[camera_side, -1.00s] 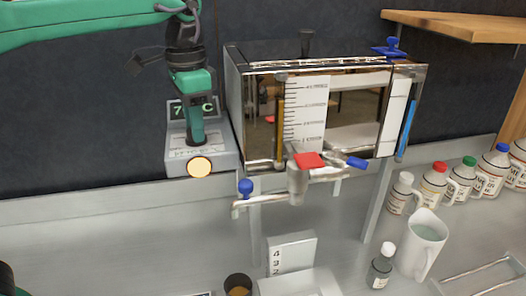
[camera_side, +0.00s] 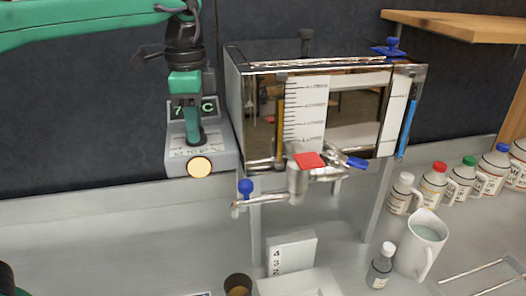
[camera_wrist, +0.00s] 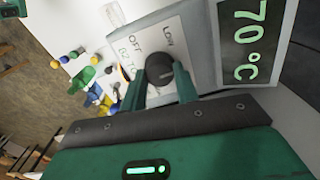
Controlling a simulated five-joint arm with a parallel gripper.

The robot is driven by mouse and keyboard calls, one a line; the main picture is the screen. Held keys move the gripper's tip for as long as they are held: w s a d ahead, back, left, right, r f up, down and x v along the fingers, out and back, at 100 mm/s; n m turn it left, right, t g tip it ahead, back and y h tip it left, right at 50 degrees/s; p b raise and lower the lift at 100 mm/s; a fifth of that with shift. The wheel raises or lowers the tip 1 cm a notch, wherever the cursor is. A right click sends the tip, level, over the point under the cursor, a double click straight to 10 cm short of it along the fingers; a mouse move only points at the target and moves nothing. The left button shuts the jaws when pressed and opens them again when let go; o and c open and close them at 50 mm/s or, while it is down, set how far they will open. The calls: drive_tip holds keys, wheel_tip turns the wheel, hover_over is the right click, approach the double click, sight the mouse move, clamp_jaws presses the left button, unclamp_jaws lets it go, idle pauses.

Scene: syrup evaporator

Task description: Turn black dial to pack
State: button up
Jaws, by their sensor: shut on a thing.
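The black dial (camera_wrist: 158,69) sits on the pale front panel of a grey control box (camera_side: 220,160). My gripper (camera_wrist: 160,84) is shut on the dial, with one green finger on each side of it. In the side view my gripper (camera_side: 196,138) reaches down onto the box's panel and hides the dial. The wrist view shows the printed words OFF and LOW near the dial; other lettering is partly hidden or unclear. I cannot read which mark the dial points to. The display (camera_wrist: 250,40) reads 70 °C.
A round, lit, cream-coloured disc (camera_side: 199,167) is on the box front. The metal evaporator tank (camera_side: 252,110) stands close at the right, with a red-handled tap (camera_side: 309,160). Bottles (camera_side: 433,185) and a white jug (camera_side: 407,250) stand farther right.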

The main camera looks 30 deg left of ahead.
drive_tip(key=o, duration=1)
drive_tip(key=shift+c, duration=0.2)
drive_tip(key=shift+r, duration=0.15)
drive_tip(key=shift+r, duration=3.8)
